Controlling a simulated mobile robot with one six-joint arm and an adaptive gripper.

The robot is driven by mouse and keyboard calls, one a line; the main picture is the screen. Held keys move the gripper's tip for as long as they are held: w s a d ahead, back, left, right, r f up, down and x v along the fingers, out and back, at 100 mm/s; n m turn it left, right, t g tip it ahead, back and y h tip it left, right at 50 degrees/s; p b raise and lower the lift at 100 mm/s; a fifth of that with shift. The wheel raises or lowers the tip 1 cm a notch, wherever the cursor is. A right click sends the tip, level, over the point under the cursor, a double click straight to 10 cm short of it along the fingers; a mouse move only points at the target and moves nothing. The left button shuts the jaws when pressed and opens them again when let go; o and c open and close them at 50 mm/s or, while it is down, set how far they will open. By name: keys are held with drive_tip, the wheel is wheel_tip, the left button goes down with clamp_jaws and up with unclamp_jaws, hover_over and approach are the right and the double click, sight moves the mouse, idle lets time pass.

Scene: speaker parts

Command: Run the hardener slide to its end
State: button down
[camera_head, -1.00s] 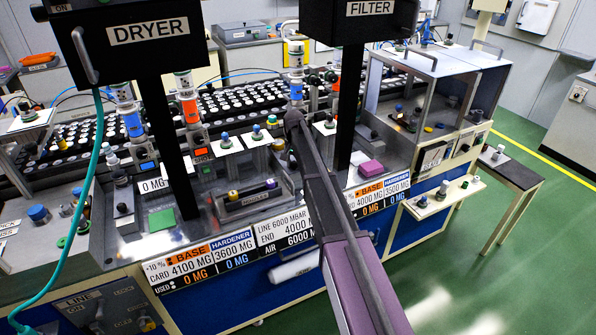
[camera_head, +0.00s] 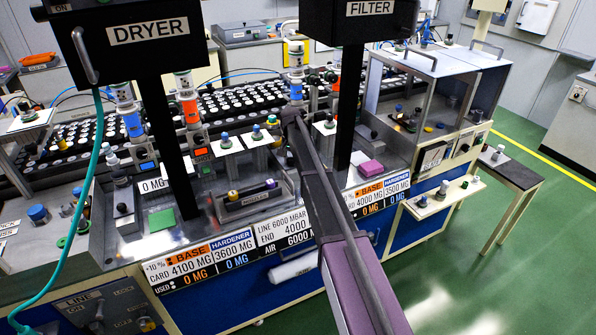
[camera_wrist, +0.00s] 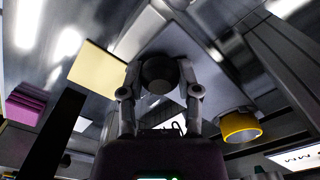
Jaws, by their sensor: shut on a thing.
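My gripper (camera_wrist: 160,92) is shut on a dark round knob (camera_wrist: 158,74) in the wrist view, with one finger on each side of it. The knob's far side and whatever it is mounted on are hidden, so I cannot tell how far any slide has travelled. In the head view my arm reaches up to the stations behind the front trough, and its end (camera_head: 291,117) hides the held knob.
A yellow-ringed cap (camera_wrist: 240,127) is right of my gripper in the wrist view, with a pale card (camera_wrist: 97,65) to the left. In the head view the FILTER box (camera_head: 362,18) and its dark post (camera_head: 349,110) stand close right of my arm.

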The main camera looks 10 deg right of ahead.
drive_tip(key=shift+w+a, duration=0.3)
drive_tip(key=shift+w, duration=0.35)
drive_tip(key=shift+w+a, duration=0.1)
drive_tip(key=shift+w, duration=0.05)
drive_tip(key=shift+c, duration=1.2)
unclamp_jaws()
